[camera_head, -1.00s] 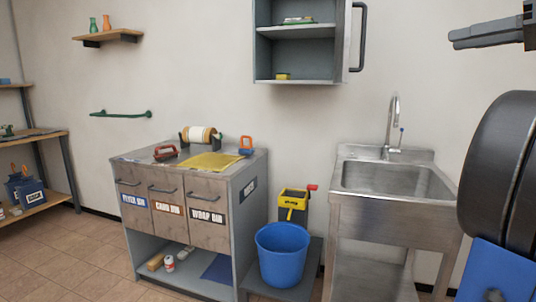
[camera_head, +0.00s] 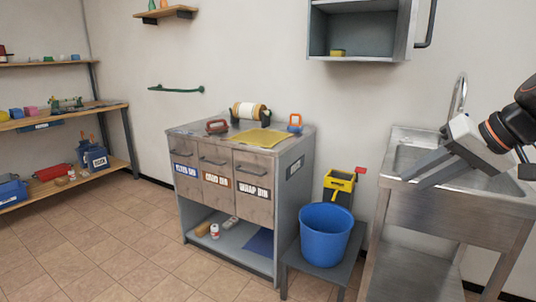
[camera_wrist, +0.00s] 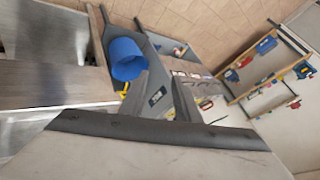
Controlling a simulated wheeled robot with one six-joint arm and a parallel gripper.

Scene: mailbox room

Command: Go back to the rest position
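My gripper (camera_head: 413,182) is at the right of the head view, in front of the steel sink (camera_head: 400,138). Its two grey fingers point down and to the left. In the wrist view its fingers (camera_wrist: 158,82) stand apart with a gap between them, and nothing is held in it. The head view shows the gripper overlapping the sink's front edge; I cannot tell how far apart they are.
A blue bucket (camera_head: 326,236) stands on a low grey stand right of the bin cabinet (camera_head: 238,190). A yellow mop wringer (camera_head: 340,181) is behind it. An open wall cupboard (camera_head: 358,30) hangs above. Shelves (camera_head: 62,118) stand at left. The tiled floor (camera_head: 120,240) in front is clear.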

